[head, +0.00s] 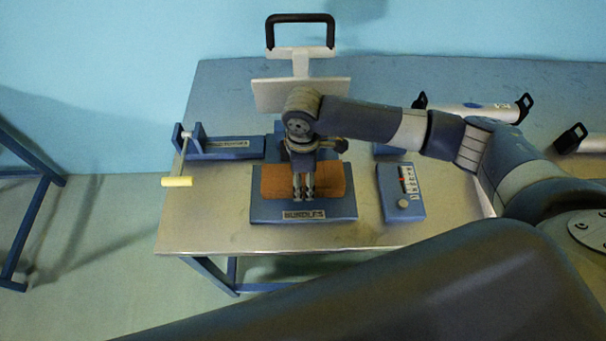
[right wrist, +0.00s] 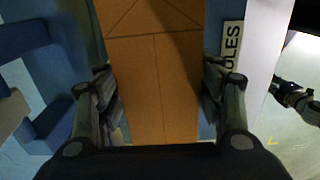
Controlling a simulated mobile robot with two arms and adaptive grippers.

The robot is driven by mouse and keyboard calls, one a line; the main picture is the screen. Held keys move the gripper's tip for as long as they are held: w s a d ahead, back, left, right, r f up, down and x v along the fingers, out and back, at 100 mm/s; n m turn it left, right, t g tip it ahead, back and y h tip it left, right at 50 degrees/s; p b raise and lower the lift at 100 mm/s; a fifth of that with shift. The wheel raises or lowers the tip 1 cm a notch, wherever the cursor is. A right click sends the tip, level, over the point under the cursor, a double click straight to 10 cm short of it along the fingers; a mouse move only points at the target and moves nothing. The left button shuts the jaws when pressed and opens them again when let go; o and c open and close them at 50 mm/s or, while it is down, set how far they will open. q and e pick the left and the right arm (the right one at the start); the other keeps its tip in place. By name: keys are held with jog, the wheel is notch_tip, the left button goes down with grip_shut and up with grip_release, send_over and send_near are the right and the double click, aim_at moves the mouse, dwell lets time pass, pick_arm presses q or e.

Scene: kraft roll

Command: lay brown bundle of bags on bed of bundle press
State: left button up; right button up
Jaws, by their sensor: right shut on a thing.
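The brown bundle of bags (head: 333,181) lies lengthwise from left to right over the blue bed (head: 343,211) of the bundle press, in front of its raised white plate (head: 300,94). I cannot tell whether it rests fully on the bed. My right gripper (head: 304,194) points down and is shut on the bundle's middle. In the right wrist view the bundle (right wrist: 160,90) fills the space between the two fingers. A dark gripper-like part at that view's right edge, seemingly my left gripper (right wrist: 293,98), is too small to read.
A blue holder (head: 230,148) with a yellow-handled lever (head: 177,182) stands left of the press. A blue control box (head: 401,193) is close on the right. The table's front left corner is clear.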

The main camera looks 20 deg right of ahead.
aim_at(303, 178)
jog(key=o, duration=1.2)
jog(key=shift+f, duration=0.1)
jog(key=shift+o, duration=0.2)
notch_tip(303, 178, up, 12)
jog(key=b, duration=0.1)
jog(key=shift+r, duration=0.2)
jog(key=shift+s+f, duration=0.1)
